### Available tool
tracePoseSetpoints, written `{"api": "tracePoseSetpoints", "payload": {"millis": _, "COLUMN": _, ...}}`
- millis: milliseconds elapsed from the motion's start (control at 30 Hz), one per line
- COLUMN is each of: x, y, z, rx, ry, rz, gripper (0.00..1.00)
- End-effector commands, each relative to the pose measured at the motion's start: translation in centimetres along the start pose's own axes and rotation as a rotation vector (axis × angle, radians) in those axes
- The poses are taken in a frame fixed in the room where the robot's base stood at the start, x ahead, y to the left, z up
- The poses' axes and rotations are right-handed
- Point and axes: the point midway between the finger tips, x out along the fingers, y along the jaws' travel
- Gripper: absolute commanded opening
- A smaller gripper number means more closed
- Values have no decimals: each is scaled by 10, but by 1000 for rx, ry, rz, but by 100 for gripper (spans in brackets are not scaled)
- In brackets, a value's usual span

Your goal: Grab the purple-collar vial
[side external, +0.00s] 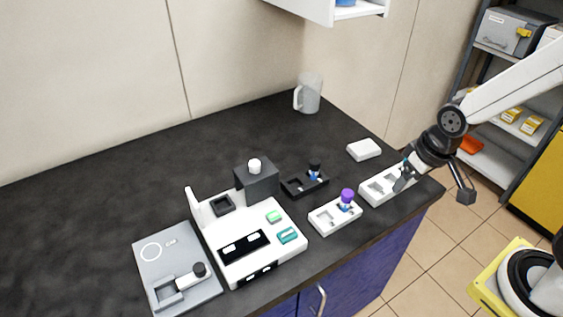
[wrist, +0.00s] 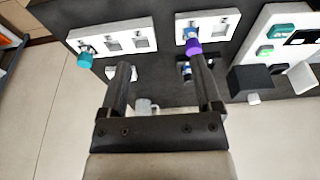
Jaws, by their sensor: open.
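The purple-collar vial (side external: 347,196) stands in one slot of a short white rack (side external: 322,220) near the counter's front edge. In the wrist view the purple collar (wrist: 193,47) shows right by the tip of the right finger; I cannot tell whether they touch. My gripper (side external: 434,187) is open and empty, to the right of that rack, over the counter's right corner. It also shows in the wrist view (wrist: 161,62), with its fingers wide apart and nothing held between them.
A teal-capped vial (wrist: 84,57) stands in a second white rack (side external: 376,192) beside my gripper. A black rack (side external: 293,188) holds a dark-capped vial (side external: 315,170). A white bioreactor device (side external: 240,262), a grey plate (side external: 160,262) and a mug (side external: 310,94) stand farther left or back.

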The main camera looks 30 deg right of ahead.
Motion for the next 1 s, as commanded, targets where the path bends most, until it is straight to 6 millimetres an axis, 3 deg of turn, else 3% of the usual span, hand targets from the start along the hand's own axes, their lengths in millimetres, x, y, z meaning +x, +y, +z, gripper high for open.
{"api": "tracePoseSetpoints", "payload": {"millis": 267, "x": 2, "y": 1, "z": 1, "rx": 29, "ry": -19, "rz": -5, "gripper": 82}}
{"api": "tracePoseSetpoints", "payload": {"millis": 467, "x": 14, "y": 5, "z": 9, "rx": 185, "ry": -122, "rz": -37, "gripper": 82}}
{"api": "tracePoseSetpoints", "payload": {"millis": 733, "x": 41, "y": 2, "z": 24, "rx": 597, "ry": -377, "rz": -156, "gripper": 82}}
{"api": "tracePoseSetpoints", "payload": {"millis": 1000, "x": 64, "y": -10, "z": 18, "rx": 1043, "ry": -622, "rz": -350, "gripper": 82}}
